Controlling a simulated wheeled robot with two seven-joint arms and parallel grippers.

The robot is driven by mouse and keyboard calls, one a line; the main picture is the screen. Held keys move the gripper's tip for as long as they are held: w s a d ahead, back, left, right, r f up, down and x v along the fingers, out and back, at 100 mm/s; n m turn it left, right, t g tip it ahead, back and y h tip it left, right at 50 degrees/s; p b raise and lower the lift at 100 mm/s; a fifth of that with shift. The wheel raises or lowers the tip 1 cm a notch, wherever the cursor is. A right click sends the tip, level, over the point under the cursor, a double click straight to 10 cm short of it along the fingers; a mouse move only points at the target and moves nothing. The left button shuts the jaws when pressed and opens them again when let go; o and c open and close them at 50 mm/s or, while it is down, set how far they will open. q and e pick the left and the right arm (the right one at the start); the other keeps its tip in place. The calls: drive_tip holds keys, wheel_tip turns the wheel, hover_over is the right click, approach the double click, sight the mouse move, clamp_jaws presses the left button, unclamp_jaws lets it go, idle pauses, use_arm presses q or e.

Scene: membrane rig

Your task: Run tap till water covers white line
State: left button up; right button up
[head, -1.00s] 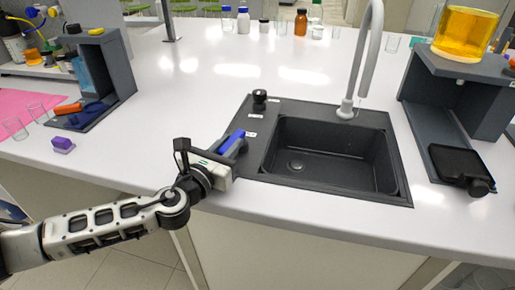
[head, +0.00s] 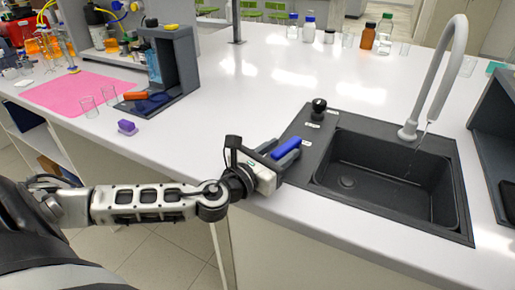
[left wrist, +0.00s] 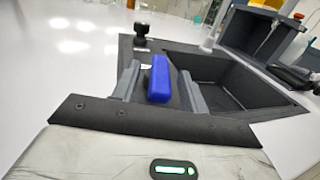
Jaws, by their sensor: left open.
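The dark sink (head: 350,181) is set into the white bench, with a dark basin and a drain on its floor. The grey curved tap spout (head: 448,65) stands behind it. Thin pale streaks of water (head: 420,145) show below the spout's end. A blue lever (head: 286,148) sits on the sink's left deck; it also shows in the left wrist view (left wrist: 159,79). My left gripper (head: 277,154) is open, with its fingers (left wrist: 157,86) on either side of the lever; contact is unclear. I cannot make out a white line or a water level in the basin. My right gripper is not in view.
A black knob (head: 319,105) stands on the sink deck behind the lever, near small white labels. A dark grey stand (head: 497,125) is right of the sink. Another stand (head: 180,60), two glasses and a purple block (head: 127,127) are at left. The bench between is clear.

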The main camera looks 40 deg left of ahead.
use_arm(q)
drive_tip(key=s+a, duration=0.1)
drive_tip(key=s, duration=1.4)
drive_tip(key=shift+a, duration=0.25)
drive_tip(key=shift+s, duration=0.1)
